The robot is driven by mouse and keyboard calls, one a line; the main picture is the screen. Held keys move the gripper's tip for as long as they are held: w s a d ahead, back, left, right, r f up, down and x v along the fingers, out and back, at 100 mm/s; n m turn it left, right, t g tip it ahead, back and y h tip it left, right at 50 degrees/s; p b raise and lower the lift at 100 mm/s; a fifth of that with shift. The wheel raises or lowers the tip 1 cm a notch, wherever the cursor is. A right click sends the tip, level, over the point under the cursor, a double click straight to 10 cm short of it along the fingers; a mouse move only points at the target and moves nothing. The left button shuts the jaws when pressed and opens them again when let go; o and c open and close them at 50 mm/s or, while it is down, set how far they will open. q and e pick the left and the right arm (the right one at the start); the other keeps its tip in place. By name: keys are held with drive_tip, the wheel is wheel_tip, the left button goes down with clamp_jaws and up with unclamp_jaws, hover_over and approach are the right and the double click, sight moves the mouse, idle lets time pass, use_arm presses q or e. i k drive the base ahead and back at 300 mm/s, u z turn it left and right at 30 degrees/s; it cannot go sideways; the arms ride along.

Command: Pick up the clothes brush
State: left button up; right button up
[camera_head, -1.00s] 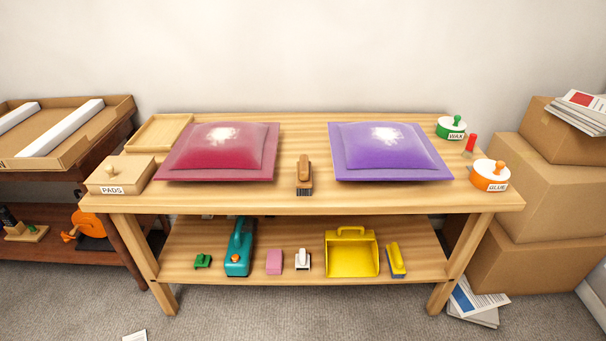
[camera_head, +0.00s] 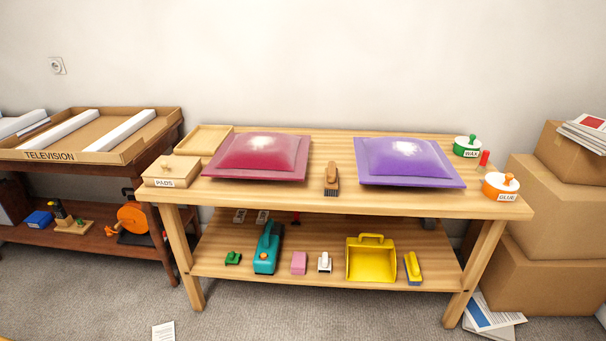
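The clothes brush (camera_head: 331,178) has a brown wooden back and dark bristles. It lies on the light wooden table (camera_head: 330,202) near the front edge, between a dark red cushion (camera_head: 258,155) on its left and a purple cushion (camera_head: 408,160) on its right. Both cushions have a white patch on top. The brush stands clear of both cushions. Neither of my grippers is in view.
A pads box (camera_head: 172,172) and an empty tray (camera_head: 204,139) are at the table's left; wax (camera_head: 467,147) and glue (camera_head: 500,187) pots at its right. The lower shelf holds a yellow dustpan (camera_head: 371,259) and a teal tool (camera_head: 268,250). Cardboard boxes (camera_head: 555,220) stand right.

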sight(331, 181)
drive_tip(key=u, duration=0.35)
drive_tip(key=i, duration=1.2)
drive_tip(key=z, duration=0.1)
